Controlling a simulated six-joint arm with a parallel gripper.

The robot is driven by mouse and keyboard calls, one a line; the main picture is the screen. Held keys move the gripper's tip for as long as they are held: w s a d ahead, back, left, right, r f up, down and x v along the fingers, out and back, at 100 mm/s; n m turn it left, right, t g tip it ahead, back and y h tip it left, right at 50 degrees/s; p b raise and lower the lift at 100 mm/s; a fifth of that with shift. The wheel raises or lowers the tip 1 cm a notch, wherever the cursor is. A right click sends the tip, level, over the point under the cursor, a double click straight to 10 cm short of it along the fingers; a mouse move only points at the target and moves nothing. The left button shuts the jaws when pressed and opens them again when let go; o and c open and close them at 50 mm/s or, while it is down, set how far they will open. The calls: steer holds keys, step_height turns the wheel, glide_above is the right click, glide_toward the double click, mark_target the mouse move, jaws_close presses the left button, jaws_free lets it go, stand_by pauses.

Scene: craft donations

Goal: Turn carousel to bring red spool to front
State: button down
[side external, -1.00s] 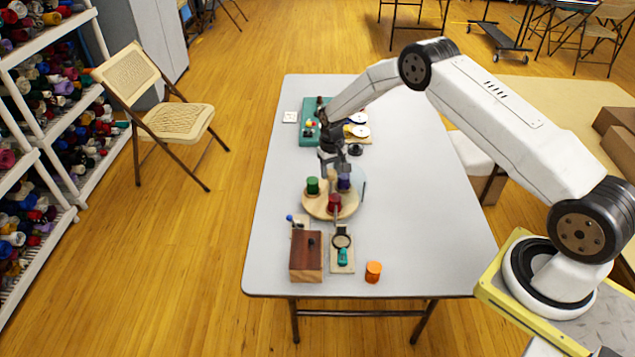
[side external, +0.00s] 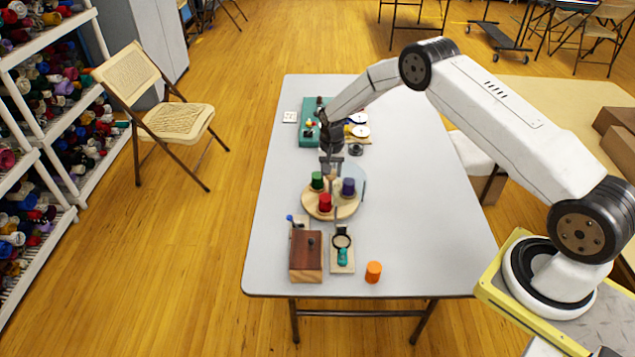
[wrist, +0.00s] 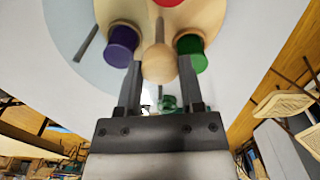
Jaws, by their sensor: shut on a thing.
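The carousel (side external: 345,212) is a round wooden disc on the grey table. It carries a red spool (side external: 325,202) on the near side, a green spool (side external: 317,180) at the left and a purple spool (side external: 348,187) at the right. My gripper (side external: 331,167) is at the carousel's far side. In the wrist view, its fingers (wrist: 163,92) are shut on a wooden ball knob (wrist: 160,65), between the purple spool (wrist: 122,45) and the green spool (wrist: 190,48). Only the edge of the red spool (wrist: 166,2) shows there.
A wooden box (side external: 306,257), a magnifier on a board (side external: 342,252) and an orange cylinder (side external: 373,271) stand at the near end of the table. A green tray (side external: 308,137) and white discs (side external: 360,131) lie beyond the gripper. The table's right side is clear.

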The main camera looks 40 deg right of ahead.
steer(key=shift+m, duration=7.4)
steer(key=shift+c, duration=1.1)
jaws_free()
steer(key=shift+r, duration=3.9)
